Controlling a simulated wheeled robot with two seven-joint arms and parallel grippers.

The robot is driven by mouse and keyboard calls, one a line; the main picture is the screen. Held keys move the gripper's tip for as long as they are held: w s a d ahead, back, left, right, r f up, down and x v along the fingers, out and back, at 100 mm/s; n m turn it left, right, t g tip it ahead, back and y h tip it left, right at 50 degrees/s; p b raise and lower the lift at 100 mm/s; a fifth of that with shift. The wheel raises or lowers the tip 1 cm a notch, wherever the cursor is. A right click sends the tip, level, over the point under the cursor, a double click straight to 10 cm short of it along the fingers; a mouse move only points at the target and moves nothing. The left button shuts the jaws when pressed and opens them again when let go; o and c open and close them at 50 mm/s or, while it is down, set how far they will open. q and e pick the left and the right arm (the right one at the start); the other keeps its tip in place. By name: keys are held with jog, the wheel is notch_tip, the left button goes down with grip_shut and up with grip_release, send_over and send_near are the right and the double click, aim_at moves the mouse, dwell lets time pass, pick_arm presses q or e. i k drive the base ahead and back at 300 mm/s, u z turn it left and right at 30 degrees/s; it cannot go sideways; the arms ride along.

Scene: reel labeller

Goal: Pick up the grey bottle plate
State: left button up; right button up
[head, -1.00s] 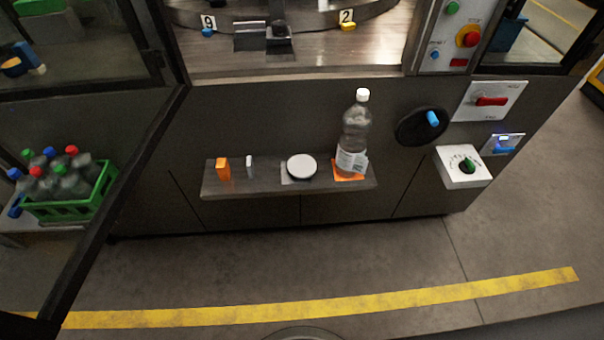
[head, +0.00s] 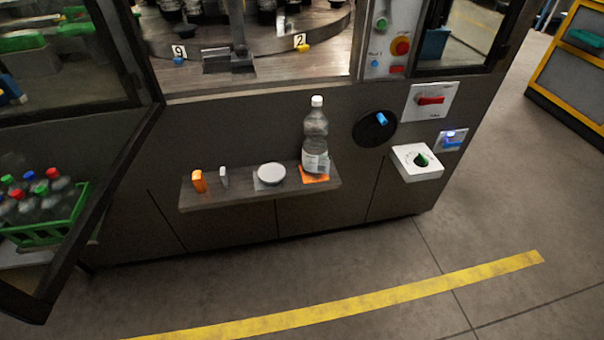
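A round pale grey plate (head: 271,173) lies on a square grey patch (head: 261,184) on the narrow shelf (head: 230,197) at the front of the machine. It looks like the grey bottle plate. To its right a clear bottle with a white cap (head: 316,135) stands upright on an orange patch (head: 318,178). To its left are a small grey piece (head: 224,178) and an orange block (head: 198,181), both upright on the shelf. Neither of my grippers shows in the head view.
A black disc with a blue handle (head: 375,132) and a white knob box (head: 417,163) stick out right of the shelf. A green crate of bottles (head: 50,228) and an open dark-framed door (head: 95,190) are at the left. The floor before the shelf is clear, with a yellow line (head: 350,307).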

aim_at(271, 172)
jog(key=z, duration=0.2)
jog(key=i, duration=0.6)
jog(key=u, duration=1.1)
